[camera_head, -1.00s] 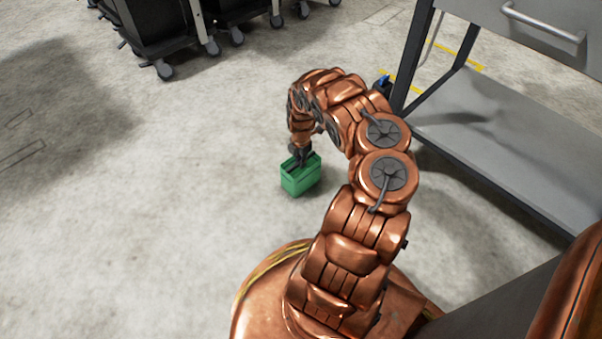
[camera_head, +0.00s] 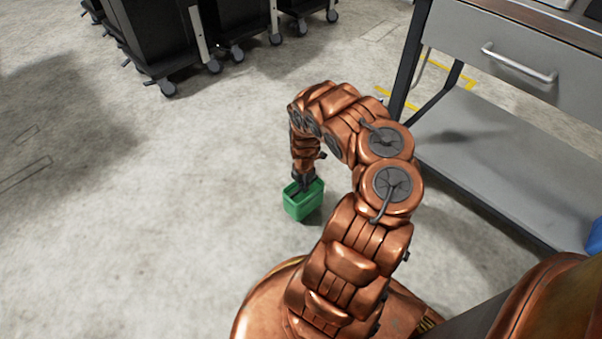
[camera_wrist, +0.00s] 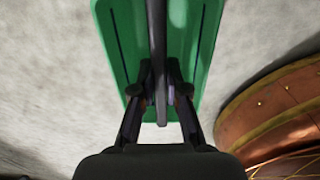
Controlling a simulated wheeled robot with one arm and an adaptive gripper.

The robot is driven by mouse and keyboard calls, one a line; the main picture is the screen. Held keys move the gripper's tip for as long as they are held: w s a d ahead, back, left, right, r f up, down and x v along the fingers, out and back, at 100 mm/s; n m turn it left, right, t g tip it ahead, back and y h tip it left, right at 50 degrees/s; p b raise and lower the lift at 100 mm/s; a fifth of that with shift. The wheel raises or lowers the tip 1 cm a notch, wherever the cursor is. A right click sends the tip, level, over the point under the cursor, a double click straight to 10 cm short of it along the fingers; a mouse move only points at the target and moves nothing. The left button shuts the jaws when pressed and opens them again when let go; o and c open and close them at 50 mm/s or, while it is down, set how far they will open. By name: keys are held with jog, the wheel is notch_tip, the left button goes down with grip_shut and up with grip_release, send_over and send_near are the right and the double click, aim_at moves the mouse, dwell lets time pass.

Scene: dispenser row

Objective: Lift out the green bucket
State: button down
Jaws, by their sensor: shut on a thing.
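The green bucket (camera_head: 303,203) hangs below my gripper (camera_head: 304,181) in the head view, with grey floor around it. It also fills the upper middle of the wrist view (camera_wrist: 196,50), seen from above. In the wrist view my gripper (camera_wrist: 160,92) has its two fingers closed on either side of a dark bar, the bucket's handle (camera_wrist: 157,40), which runs over the middle of the bucket. In the head view the wrist partly hides the bucket's top. I cannot tell for sure how far its bottom is from the floor.
A grey workbench (camera_head: 480,150) with a drawer and a lower shelf stands at the right. A blue thing (camera_head: 594,236) shows at the right edge. Black wheeled carts (camera_head: 165,40) stand at the upper left. The floor (camera_head: 150,220) at the left is clear.

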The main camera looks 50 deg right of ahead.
jog(key=s+a+p, duration=0.5)
jog(key=s+p, duration=0.3)
jog(key=shift+s+r+p, duration=0.25)
jog(key=shift+r+p, duration=0.15)
jog(key=shift+r, duration=0.05)
jog(key=shift+w+r, duration=0.1)
dwell(0.4)
